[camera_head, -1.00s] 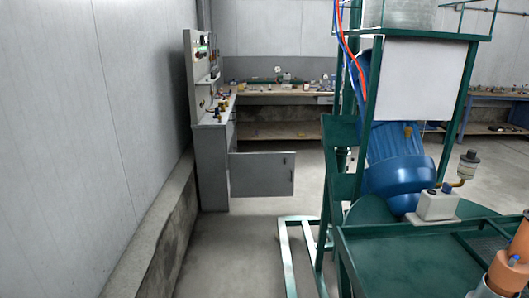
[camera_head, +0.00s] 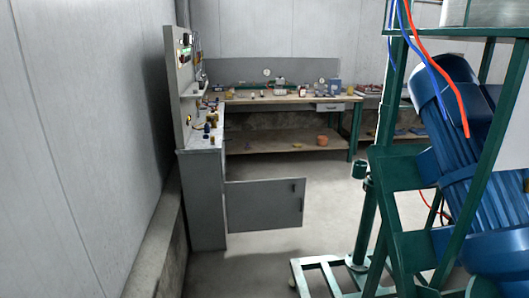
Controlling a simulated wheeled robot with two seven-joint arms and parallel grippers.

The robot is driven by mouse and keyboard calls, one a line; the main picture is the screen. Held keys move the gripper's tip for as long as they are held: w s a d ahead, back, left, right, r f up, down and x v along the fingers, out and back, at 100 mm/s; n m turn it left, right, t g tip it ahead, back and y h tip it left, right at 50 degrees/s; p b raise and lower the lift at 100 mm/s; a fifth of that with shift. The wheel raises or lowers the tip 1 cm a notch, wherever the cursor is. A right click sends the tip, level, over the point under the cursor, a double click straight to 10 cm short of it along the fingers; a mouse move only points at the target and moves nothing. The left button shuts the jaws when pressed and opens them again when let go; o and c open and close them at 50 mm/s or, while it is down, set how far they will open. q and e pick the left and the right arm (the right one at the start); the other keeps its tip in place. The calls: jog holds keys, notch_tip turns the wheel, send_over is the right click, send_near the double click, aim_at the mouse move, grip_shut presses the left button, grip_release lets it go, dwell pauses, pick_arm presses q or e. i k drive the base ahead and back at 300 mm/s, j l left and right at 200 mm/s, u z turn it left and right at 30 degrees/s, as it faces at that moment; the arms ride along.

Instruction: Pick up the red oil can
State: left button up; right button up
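I cannot make out a red oil can for certain in the head view. Small items stand on the back workbench (camera_head: 250,98), too small to tell apart. A small orange-red round object (camera_head: 322,141) sits on that bench's lower shelf, and I cannot tell what it is. Neither of my grippers shows.
A grey cabinet (camera_head: 205,205) with an open door (camera_head: 265,204) stands on the left by the wall, small parts on its top. A green frame (camera_head: 372,220) with a blue motor (camera_head: 470,170) fills the right. Clear floor (camera_head: 330,195) lies between them.

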aim_at(302, 91)
jog(key=i+j, duration=0.15)
jog(key=i, duration=0.35)
jog(key=i+j+z, duration=0.1)
jog(key=i, duration=0.45)
jog(key=i+j, duration=0.25)
jog(key=i, duration=0.25)
jog(key=i+j+z, duration=0.1)
jog(key=i, duration=0.4)
jog(key=i+j, duration=0.35)
jog(key=i, duration=0.15)
